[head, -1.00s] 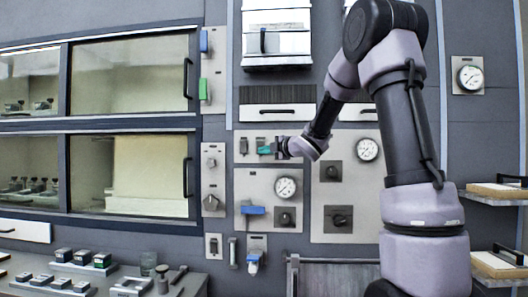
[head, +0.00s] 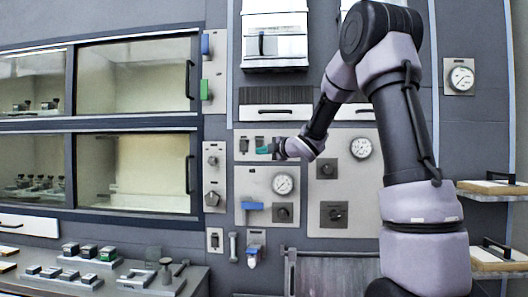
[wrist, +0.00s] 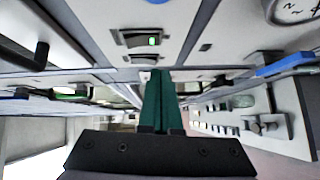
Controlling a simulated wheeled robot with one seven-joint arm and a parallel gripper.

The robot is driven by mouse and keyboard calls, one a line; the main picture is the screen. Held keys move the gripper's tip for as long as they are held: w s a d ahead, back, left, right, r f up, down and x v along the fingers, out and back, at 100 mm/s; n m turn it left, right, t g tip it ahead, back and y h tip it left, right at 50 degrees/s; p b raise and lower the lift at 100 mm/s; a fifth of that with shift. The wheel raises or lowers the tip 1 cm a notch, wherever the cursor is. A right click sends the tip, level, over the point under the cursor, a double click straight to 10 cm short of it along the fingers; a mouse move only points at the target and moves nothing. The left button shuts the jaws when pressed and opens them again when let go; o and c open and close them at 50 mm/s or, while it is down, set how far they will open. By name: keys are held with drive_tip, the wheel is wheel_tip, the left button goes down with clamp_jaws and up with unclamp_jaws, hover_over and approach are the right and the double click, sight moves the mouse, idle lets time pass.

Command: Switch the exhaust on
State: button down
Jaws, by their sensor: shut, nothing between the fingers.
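My gripper (head: 264,150) is at a pale control panel (head: 246,157) left of centre in the head view. Its dark green fingers (wrist: 160,100) are closed together and empty. A rocker switch with a lit green lamp (wrist: 141,40) is on the panel surface just above the fingertips in the wrist view. A second dark switch (wrist: 145,60) is beyond it, close to the fingertips; it shows in the head view (head: 244,145) left of the fingers. I cannot read any label saying which one is the exhaust. I cannot tell whether the fingertips touch a switch.
Below the switches are a round gauge (head: 283,184), a blue handle (head: 253,206) and a dark knob (head: 283,212). Another gauge (head: 361,148) is to the right. Glazed chambers (head: 135,75) are at left, above a bench (head: 130,270) with small blocks. Shelves (head: 490,187) are at right.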

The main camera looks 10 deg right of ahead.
drive_tip(key=v, duration=1)
drive_tip(key=shift+f, duration=0.75)
drive_tip(key=shift+s, duration=0.1)
drive_tip(key=s+d+m+g+h, duration=0.1)
drive_tip(key=s+d+m+h, duration=0.35)
drive_tip(key=s+m, duration=0.35)
drive_tip(key=s+d+m+g+h, duration=0.1)
drive_tip(key=s+d+m+h, duration=0.3)
drive_tip(key=m, duration=0.5)
drive_tip(key=s+a+f+m+g+y, duration=0.1)
drive_tip(key=s+a+f+m+g, duration=0.1)
drive_tip(key=s, duration=0.4)
drive_tip(key=s+a+f+m+g+y, duration=0.1)
drive_tip(key=s+a+f+m+g, duration=0.1)
drive_tip(key=s, duration=0.5)
drive_tip(key=s+a+f+m+g+y, duration=0.1)
drive_tip(key=s+a+f+m+g, duration=0.1)
drive_tip(key=s, duration=0.5)
drive_tip(key=a+f+m, duration=0.1)
drive_tip(key=a+m, duration=0.1)
drive_tip(key=m, duration=0.1)
drive_tip(key=shift+m, duration=0.3)
